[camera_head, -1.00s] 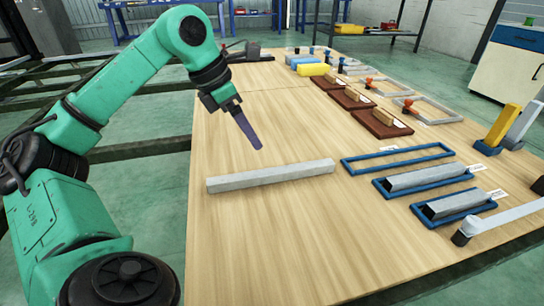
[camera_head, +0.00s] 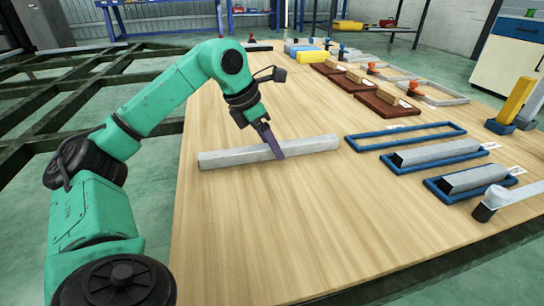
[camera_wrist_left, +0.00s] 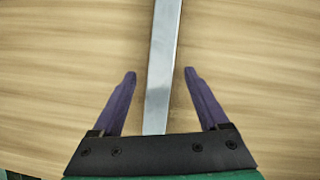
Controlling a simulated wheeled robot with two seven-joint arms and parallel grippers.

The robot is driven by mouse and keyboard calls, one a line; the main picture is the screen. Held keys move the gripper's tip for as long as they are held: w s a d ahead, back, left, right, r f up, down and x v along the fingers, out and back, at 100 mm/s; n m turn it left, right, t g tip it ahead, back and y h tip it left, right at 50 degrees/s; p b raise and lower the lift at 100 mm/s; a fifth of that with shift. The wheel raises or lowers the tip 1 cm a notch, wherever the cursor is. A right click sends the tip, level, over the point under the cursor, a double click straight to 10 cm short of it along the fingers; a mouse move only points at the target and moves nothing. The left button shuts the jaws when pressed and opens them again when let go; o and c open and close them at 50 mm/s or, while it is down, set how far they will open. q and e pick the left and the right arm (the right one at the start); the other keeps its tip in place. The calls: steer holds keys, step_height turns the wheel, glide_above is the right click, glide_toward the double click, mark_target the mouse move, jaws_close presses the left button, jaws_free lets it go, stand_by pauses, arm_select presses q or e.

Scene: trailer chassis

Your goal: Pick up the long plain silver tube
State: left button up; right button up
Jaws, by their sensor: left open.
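The long plain silver tube (camera_head: 222,158) lies on the wooden table, running left to right in the head view. My left gripper (camera_head: 279,154) points down at the middle of it, its fingers overlapping the tube in this view. In the left wrist view the tube (camera_wrist_left: 163,65) runs between the two spread purple fingers (camera_wrist_left: 160,74), with a gap on each side. The left gripper is open and holds nothing. Finger height against the tube is hard to tell. My right gripper is out of view.
An empty blue frame (camera_head: 357,147) lies right of the tube. Two more blue frames (camera_head: 392,171) (camera_head: 431,196) hold shorter silver tubes. The table front (camera_head: 300,235) is clear.

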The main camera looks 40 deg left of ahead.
arm_select(q)
jaws_close()
steer(key=shift+r, duration=0.1)
stand_by(1.2)
